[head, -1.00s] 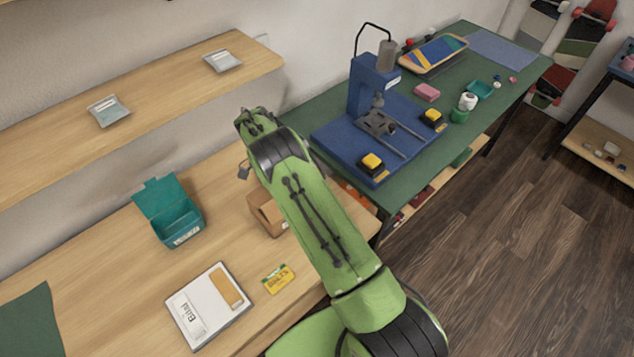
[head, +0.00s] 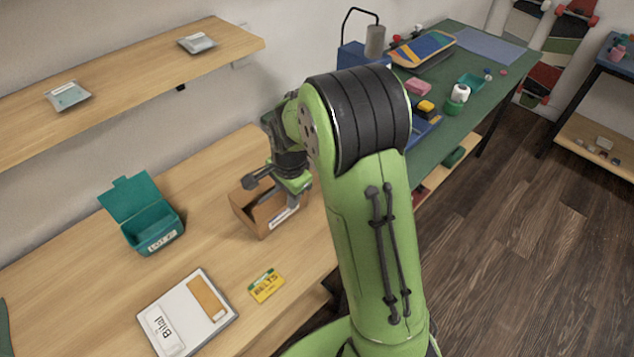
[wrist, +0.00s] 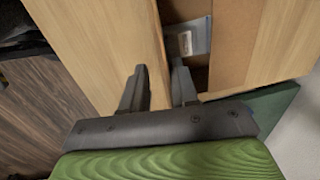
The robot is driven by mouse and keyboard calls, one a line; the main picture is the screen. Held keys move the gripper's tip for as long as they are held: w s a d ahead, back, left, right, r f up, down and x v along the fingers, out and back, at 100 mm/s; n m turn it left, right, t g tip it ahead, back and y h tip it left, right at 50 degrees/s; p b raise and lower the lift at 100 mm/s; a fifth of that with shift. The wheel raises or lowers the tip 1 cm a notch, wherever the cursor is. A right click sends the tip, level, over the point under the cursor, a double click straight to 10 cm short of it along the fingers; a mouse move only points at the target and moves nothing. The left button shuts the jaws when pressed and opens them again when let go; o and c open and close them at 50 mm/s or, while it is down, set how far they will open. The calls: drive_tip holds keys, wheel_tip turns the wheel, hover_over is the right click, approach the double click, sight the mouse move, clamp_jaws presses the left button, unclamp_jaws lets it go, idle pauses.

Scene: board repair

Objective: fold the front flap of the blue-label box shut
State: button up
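A brown cardboard box (head: 262,219) stands on the wooden workbench, its top open. A small pale label shows on its near side; its colour is hard to tell. My gripper (head: 292,184) is over the box's right part in the head view, where its fingertips are hidden. In the wrist view my gripper (wrist: 158,88) has its two fingers apart. The right finger reaches over the box's dark opening, the left one outside it. Brown cardboard (wrist: 237,40) and a grey-blue item with a white patch (wrist: 187,42) show beyond. I cannot tell whether either finger touches a flap.
An open teal box (head: 155,231) stands left of the cardboard box. A white case (head: 166,322) and a yellow card (head: 266,286) lie in front. A shelf (head: 130,84) runs above at the back. A green-topped table (head: 440,141) with a blue machine is to the right.

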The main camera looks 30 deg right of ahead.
wheel_tip(320, 180, up, 16)
drive_tip(key=s+d+p, duration=0.1)
drive_tip(key=s+p, duration=0.2)
drive_tip(key=p, duration=0.3)
drive_tip(key=s+a+r+n+t+p, duration=0.1)
drive_tip(key=s+r+n+t+p, duration=0.1)
drive_tip(key=s+r+n, duration=0.7)
drive_tip(key=s+p, duration=0.1)
drive_tip(key=s, duration=0.2)
drive_tip(key=shift+s+a+n+t, duration=0.2)
drive_tip(key=shift+s+n+t, duration=0.1)
drive_tip(key=shift+s+t, duration=0.1)
